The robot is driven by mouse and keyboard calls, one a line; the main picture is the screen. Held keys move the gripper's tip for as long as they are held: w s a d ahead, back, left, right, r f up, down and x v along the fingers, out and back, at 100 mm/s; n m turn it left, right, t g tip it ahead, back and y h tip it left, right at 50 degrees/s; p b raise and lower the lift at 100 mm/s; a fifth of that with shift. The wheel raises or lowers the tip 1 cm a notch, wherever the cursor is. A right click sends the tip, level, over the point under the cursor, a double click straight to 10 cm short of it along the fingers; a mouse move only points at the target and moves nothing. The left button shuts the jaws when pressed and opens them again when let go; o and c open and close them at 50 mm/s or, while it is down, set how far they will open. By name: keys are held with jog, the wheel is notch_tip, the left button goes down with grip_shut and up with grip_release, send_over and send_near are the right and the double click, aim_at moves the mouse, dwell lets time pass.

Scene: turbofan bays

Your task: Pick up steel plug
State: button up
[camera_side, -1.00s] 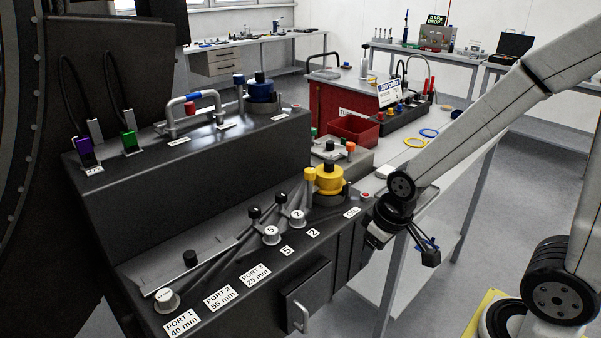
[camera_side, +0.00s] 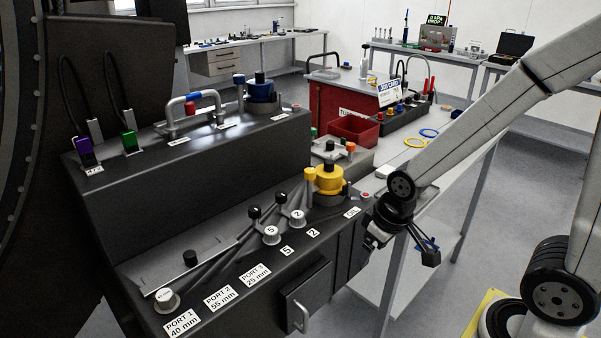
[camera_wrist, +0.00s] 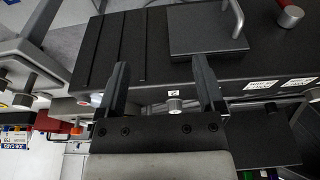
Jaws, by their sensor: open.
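A short steel cylinder with a pale marked top (camera_side: 166,299) stands on the black bench at the port 1 label; it looks like a steel plug. In the wrist view a short steel cylinder (camera_wrist: 174,104) shows between my fingers, below a small white label. Another steel cylinder (camera_wrist: 291,16) shows at the upper right. I cannot tell which is meant. My gripper (camera_side: 373,240) is open and empty at the bench's right end.
A black door with a handle (camera_side: 303,301) is on the bench front. A yellow capped fitting (camera_side: 330,178) and black-knobbed levers (camera_side: 254,212) rise from the bench. A red bin (camera_side: 353,129) stands behind. Coloured rings (camera_side: 414,142) lie on the table at right.

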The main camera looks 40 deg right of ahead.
jog(key=n+t+y, duration=0.4)
jog(key=n+t, duration=0.1)
jog(key=t, duration=0.2)
send_near(167, 293)
jog(key=d+f, duration=0.1)
jog(key=d, duration=0.2)
jog(key=d+f, duration=0.1)
jog(key=d, duration=0.2)
jog(key=d+f, duration=0.1)
jog(key=d, duration=0.2)
jog(key=shift+w+d+f, duration=0.1)
jog(key=shift+d+f, duration=0.05)
jog(key=shift+f, duration=0.15)
jog(key=a+y, duration=0.1)
jog(key=a, duration=0.1)
jog(key=a+t+y, duration=0.1)
jog(key=a, duration=0.2)
jog(key=a+n+t, duration=0.1)
jog(key=a, duration=0.2)
jog(key=shift+a+r+y, duration=0.1)
jog(key=shift+r+y, duration=0.3)
jog(key=shift+w, duration=0.1)
jog(key=shift+x, duration=1.2)
jog(key=shift+w+a, duration=0.1)
